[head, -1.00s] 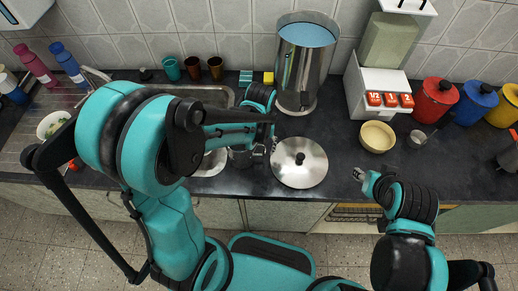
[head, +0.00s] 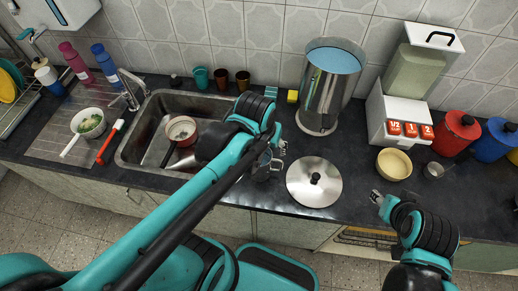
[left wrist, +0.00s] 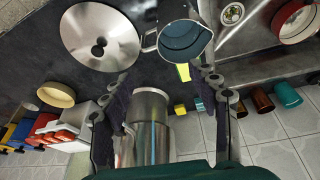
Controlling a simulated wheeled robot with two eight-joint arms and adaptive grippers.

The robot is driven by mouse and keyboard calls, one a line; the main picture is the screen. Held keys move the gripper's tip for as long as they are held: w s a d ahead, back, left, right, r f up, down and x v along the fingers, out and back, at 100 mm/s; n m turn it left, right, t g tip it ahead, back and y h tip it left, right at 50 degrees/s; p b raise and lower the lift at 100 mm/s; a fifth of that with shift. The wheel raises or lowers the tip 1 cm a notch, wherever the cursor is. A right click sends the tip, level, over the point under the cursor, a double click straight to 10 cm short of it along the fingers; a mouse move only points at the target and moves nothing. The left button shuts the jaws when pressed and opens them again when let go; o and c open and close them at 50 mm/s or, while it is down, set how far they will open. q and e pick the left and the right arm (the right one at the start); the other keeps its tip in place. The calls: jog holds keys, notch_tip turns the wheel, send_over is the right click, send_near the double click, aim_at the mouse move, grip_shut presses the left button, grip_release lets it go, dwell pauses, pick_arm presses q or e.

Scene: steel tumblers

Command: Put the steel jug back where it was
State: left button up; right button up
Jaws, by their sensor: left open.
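The steel jug (head: 262,171) stands on the dark counter between the sink and the round steel lid (head: 314,182). My left gripper and forearm partly hide it in the head view. In the left wrist view the jug (left wrist: 186,42) shows its open mouth and a handle toward the lid (left wrist: 100,37). My left gripper (head: 277,154) is open close by the jug. Its two fingers stand apart in the left wrist view (left wrist: 165,82), with the jug beyond their tips. My right gripper (head: 379,198) is over the counter's front edge, right of the lid; its jaws are too small to read.
A tall steel pot of water (head: 328,95) stands behind the lid. The sink (head: 150,125) holds a pan (head: 181,130). A yellow bowl (head: 394,163) and a small steel cup (head: 434,170) are at right. A yellow block (head: 292,96) and several cups line the wall.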

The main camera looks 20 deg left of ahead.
pick_arm(q)
jog(key=shift+s+a+r+m+t, duration=0.25)
jog(key=shift+s+r+t, duration=0.1)
jog(key=shift+s+t, duration=0.25)
jog(key=shift+s+a+r+m+t, duration=0.15)
jog(key=shift+s+a+r+t, duration=0.2)
jog(key=shift+s+t, duration=0.25)
jog(key=shift+s+a+r+m+t, duration=0.2)
jog(key=shift+s+r+t, duration=0.2)
jog(key=shift+s+t, duration=0.2)
